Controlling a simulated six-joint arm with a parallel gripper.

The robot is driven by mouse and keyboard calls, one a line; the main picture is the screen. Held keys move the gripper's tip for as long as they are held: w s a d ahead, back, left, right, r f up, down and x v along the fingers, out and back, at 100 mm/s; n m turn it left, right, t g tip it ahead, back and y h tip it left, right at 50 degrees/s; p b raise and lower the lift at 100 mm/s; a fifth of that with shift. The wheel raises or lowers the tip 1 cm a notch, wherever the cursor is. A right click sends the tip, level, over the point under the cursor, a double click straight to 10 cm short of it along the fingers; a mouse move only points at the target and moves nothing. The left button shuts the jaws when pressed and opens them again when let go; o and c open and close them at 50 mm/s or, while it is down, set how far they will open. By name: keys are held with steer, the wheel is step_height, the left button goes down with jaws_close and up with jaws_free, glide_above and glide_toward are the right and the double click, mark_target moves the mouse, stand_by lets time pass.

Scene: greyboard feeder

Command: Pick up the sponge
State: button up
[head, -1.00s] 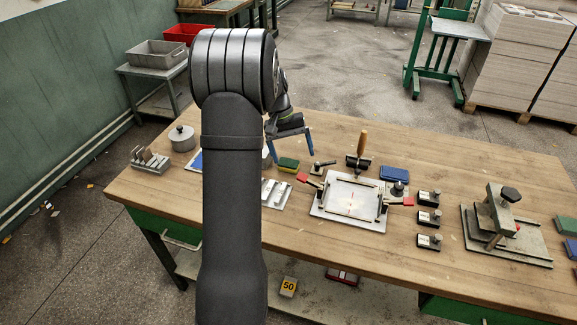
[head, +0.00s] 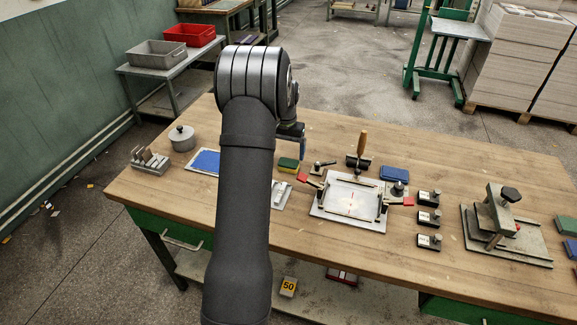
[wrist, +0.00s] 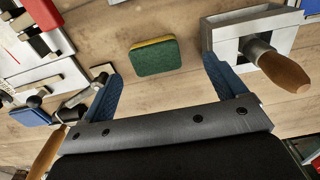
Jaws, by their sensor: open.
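The sponge is a small block with a green body and a yellow layer. In the head view the sponge (head: 289,164) lies on the wooden table, just left of the clamp fixture. In the wrist view the sponge (wrist: 155,60) shows ahead of the fingers, within the gap between them and a little nearer the left finger. My gripper (wrist: 163,70) is open and empty, with its blue fingers spread apart. In the head view only part of my gripper (head: 302,148) shows, above and behind the sponge; my arm hides the rest.
The clamp fixture (head: 330,208) with red-tipped levers stands right of the sponge. In the wrist view a metal frame with a wooden handle (wrist: 284,70) is close to the right finger. A blue sheet (head: 206,161) and a lidded grey pot (head: 182,142) are to the left.

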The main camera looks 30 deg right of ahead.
mark_target(288, 162)
steer(key=shift+s+d+f, duration=0.1)
steer(key=shift+d+f, duration=0.05)
steer(key=shift+f, duration=0.8)
steer(key=shift+w+d+f, duration=0.1)
steer(key=shift+d+f, duration=0.1)
steer(key=shift+f, duration=0.7)
steer(key=shift+s+d+f, duration=0.1)
steer(key=shift+d+f, duration=0.05)
steer(key=shift+f, duration=0.8)
steer(key=c, duration=1)
